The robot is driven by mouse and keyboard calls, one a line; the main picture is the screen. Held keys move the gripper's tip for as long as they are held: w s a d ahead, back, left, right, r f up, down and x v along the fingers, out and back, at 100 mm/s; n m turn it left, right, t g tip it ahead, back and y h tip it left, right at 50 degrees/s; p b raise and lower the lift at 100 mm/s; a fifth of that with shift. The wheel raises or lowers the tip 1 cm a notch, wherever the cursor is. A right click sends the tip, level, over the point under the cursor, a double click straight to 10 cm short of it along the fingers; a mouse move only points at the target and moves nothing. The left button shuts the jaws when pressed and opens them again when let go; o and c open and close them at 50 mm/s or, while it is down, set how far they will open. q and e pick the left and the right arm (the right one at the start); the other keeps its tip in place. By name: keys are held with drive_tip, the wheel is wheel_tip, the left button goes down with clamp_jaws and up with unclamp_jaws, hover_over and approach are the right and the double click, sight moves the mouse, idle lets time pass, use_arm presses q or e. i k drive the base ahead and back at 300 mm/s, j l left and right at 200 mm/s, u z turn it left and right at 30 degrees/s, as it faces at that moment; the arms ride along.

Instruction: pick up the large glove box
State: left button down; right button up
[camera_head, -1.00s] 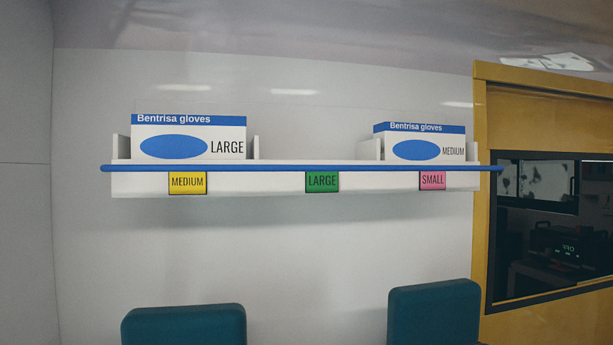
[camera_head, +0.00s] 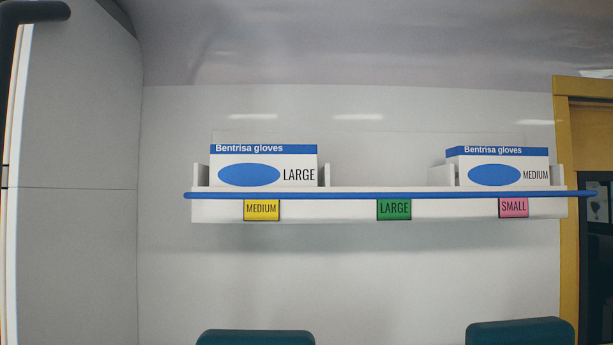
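The large glove box (camera_head: 263,167) is white with a blue top band and a blue oval, marked LARGE. It stands upright in the left compartment of the wall shelf (camera_head: 345,209), above the yellow MEDIUM label (camera_head: 261,210). The blue rail (camera_head: 400,195) runs across the shelf front, just below the box. A second box, the medium glove box (camera_head: 499,168), stands in the right compartment above the pink SMALL label (camera_head: 513,208). The middle compartment, above the green LARGE label (camera_head: 394,209), looks empty. Neither of my grippers is in view.
Two teal seat backs (camera_head: 255,338) and (camera_head: 520,333) rise below the shelf. A grey wall panel (camera_head: 75,190) and a dark bar (camera_head: 35,12) are at the left. A yellow frame (camera_head: 567,240) bounds a doorway or window at the right.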

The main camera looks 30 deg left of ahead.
sight(231, 165)
drive_tip(key=k+j+u, duration=0.1)
drive_tip(key=u, duration=1.05)
drive_tip(key=z, duration=0.1)
